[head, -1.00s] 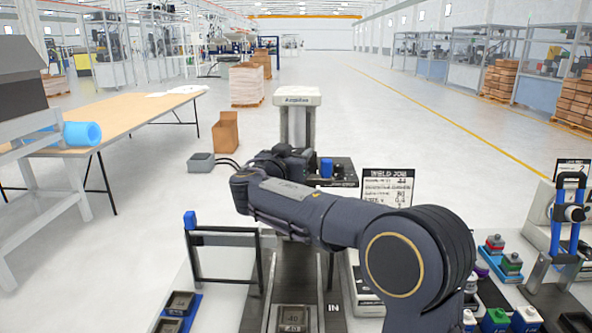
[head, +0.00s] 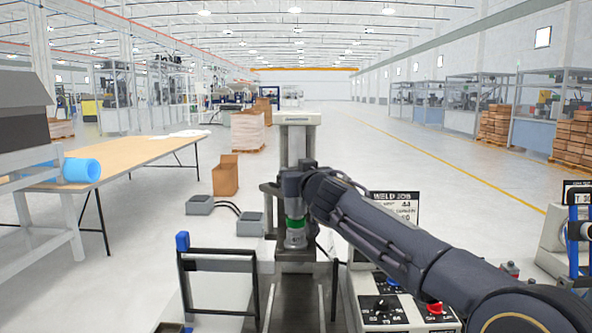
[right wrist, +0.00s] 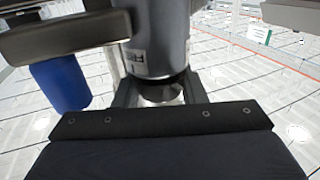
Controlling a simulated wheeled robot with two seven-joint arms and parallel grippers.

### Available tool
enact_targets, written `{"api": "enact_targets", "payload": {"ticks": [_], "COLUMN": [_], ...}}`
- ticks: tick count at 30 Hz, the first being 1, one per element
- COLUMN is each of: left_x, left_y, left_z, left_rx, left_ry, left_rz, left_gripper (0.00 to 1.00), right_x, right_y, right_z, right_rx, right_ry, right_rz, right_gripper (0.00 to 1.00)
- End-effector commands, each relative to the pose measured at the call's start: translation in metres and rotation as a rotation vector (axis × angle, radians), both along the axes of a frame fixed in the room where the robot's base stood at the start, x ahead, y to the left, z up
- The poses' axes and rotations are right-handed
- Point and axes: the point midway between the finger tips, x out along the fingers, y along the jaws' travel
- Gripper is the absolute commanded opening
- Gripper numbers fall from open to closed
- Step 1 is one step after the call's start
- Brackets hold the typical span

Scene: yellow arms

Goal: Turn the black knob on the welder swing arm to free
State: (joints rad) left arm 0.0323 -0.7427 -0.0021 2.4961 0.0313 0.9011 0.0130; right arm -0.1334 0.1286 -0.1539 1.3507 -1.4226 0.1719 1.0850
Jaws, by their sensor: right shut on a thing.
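The welder's pale-topped column (head: 297,122) stands in the middle of the head view. My right arm reaches it from the right, and its wrist covers the swing arm and the right gripper there. In the right wrist view a black knob (right wrist: 160,88) sits under a grey labelled cylinder (right wrist: 158,45). My right gripper (right wrist: 157,97) is shut on this knob, with a finger at each side. The knob's pointer and any markings are hidden. In the head view a grey cylinder with a green band (head: 295,222) shows below the wrist. My left gripper is not in view.
A blue cylinder (right wrist: 60,85) hangs left of the knob in the right wrist view. A black frame with a blue cap (head: 215,257) stands at front left. A control box with dials (head: 382,305) and a weld job sign (head: 398,205) are at right, near my forearm.

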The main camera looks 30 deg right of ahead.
Motion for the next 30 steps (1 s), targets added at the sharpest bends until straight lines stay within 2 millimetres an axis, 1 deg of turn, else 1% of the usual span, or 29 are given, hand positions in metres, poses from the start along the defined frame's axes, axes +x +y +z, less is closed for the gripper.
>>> {"api": "enact_targets", "payload": {"ticks": [1, 6, 22, 23, 27, 28, 30], "left_x": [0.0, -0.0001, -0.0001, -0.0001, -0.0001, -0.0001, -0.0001], "left_y": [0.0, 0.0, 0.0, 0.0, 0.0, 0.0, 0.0], "left_z": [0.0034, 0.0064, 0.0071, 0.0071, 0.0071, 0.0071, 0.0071], "left_rx": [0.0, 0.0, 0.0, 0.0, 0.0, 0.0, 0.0], "left_ry": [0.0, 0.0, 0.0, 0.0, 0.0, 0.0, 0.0], "left_rz": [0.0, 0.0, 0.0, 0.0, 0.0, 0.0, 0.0], "left_gripper": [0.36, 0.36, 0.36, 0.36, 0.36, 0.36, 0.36], "right_x": [0.0, 0.0, 0.0003, 0.0003, 0.0003, 0.0003, 0.0002], "right_y": [-0.0011, -0.0008, -0.0001, -0.0001, -0.0002, -0.0002, -0.0001], "right_z": [0.0009, -0.0001, -0.0015, -0.0016, -0.0014, -0.0013, -0.0011], "right_rx": [0.001, 0.0, -0.001, -0.001, 0.0, 0.0, 0.0], "right_ry": [0.002, 0.002, 0.002, 0.002, 0.002, 0.002, 0.002], "right_rz": [0.008, 0.036, 0.05, 0.05, 0.05, 0.05, 0.05], "right_gripper": [0.14, 0.14, 0.14, 0.39, 0.57, 0.59, 0.59]}}
